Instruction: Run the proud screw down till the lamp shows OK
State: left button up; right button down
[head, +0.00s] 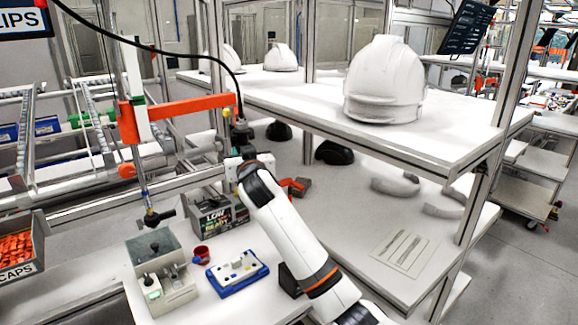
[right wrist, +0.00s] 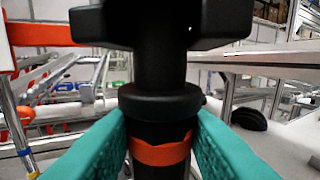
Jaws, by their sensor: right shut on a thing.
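My right gripper (right wrist: 160,140) is shut on a black cylindrical tool body (right wrist: 165,65) with an orange band, one teal finger on each side. In the head view my right arm reaches up from the bottom right, and its gripper (head: 236,165) is beside the black tool (head: 241,132) at the end of the orange arm (head: 195,112). A grey fixture (head: 165,262) on the bench has a small greenish light (head: 148,281) on its front; its wording is too small to read. I cannot pick out the proud screw. My left gripper is not in view.
A blue tray (head: 257,278) with a white plate and a red cup (head: 202,255) sit right of the fixture. A labelled dark box (head: 215,218) stands behind them. A white helmet (head: 385,80) is on the shelf.

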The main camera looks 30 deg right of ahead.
jog(key=shift+w+a, duration=0.25)
jog(key=shift+a, duration=0.4)
jog(key=shift+s+d, duration=0.2)
jog(key=shift+d, duration=0.1)
jog(key=f+b, duration=0.2)
jog(key=f, duration=0.1)
jog(key=f+b, duration=0.3)
jog(key=a+f+b, duration=0.1)
jog(key=f+b, duration=0.1)
jog(key=f, duration=0.1)
jog(key=shift+w+f, duration=0.4)
jog(key=shift+f+b, duration=0.1)
jog(key=shift+b, duration=0.2)
jog(key=shift+f+b, duration=1.3)
jog(key=shift+f, duration=0.8)
jog(key=shift+f+b, duration=0.8)
jog(key=shift+f, duration=0.1)
jog(key=shift+s+f+b, duration=0.1)
jog(key=shift+f+b, duration=0.2)
jog(key=shift+f, duration=0.45)
dwell(0.7)
